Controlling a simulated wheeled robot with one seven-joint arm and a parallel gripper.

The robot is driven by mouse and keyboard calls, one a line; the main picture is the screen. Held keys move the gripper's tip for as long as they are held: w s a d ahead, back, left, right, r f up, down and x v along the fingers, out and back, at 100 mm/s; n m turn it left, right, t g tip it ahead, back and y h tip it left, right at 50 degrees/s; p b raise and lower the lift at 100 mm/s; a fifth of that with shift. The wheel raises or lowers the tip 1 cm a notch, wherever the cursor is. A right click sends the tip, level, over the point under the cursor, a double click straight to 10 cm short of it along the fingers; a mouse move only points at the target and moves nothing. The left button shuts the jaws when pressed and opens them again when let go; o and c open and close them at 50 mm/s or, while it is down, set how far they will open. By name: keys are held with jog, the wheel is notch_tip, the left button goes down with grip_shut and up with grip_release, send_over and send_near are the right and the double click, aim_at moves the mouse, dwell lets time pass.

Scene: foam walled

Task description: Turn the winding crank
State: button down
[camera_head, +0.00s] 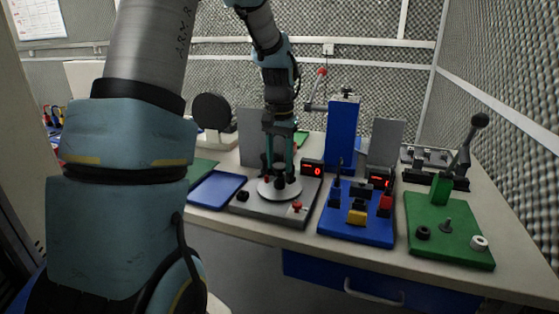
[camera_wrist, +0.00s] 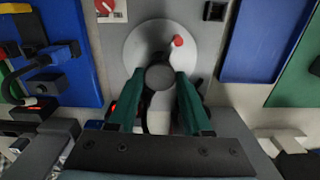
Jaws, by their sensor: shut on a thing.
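A round grey disc (camera_head: 268,193) lies on a grey board in the middle of the bench. In the wrist view the disc (camera_wrist: 137,48) carries a small red knob (camera_wrist: 177,40) and a dark round knob (camera_wrist: 159,77). My gripper (camera_head: 279,178) points down over the disc. In the wrist view its green fingers (camera_wrist: 160,84) are shut on the dark knob, one on each side. The fingers hide part of the disc. A red-balled arm (camera_head: 321,73) stands behind, by a blue upright panel. I cannot tell which of these is the winding crank.
A blue board (camera_head: 345,229) with switches and a green board (camera_head: 450,244) with a tall black-knobbed lever (camera_head: 463,150) stand to the right. An empty blue tray (camera_head: 217,188) lies to the left. A red display (camera_head: 312,168) reads 0. Foam walls close the back and right.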

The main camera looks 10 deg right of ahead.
jog(key=shift+n+p, duration=0.45)
jog(key=shift+n, duration=2.45)
jog(key=shift+n+p, duration=0.95)
jog(key=shift+n, duration=1.95)
jog(key=shift+r+n+p, duration=0.1)
jog(key=shift+n+p, duration=1.65)
jog(key=shift+n, duration=1.35)
jog(key=shift+n+p, duration=1.55)
jog(key=shift+n, duration=0.65)
jog(key=shift+n+p, duration=0.35)
jog(key=shift+n, duration=0.25)
jog(key=shift+c, duration=1.7)
grip_release()
